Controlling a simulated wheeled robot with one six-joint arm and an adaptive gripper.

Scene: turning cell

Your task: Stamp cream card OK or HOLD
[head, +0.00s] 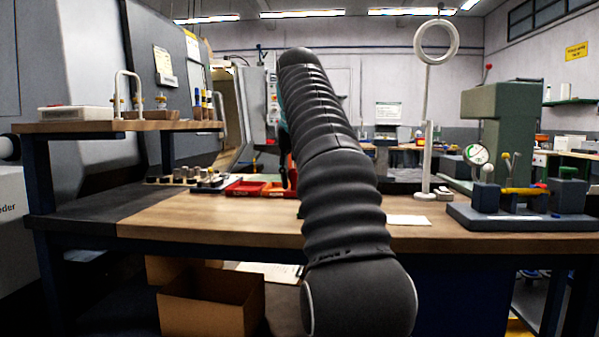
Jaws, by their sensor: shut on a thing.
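A pale cream card (409,220) lies flat on the wooden bench (190,215), right of my arm and near the front edge. My gripper (292,176) shows only as a dark sliver at the left side of my arm, over the red trays (247,187). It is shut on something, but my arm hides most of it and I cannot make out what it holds. It is well to the left of the card and apart from it. No OK or HOLD mark can be read on the card.
A dial gauge fixture (510,216) and a green press-like column (490,125) stand at right, beside a white ring stand (427,150). A raised shelf (120,127) and a rack of metal parts (190,176) are at left. The bench's left front is clear.

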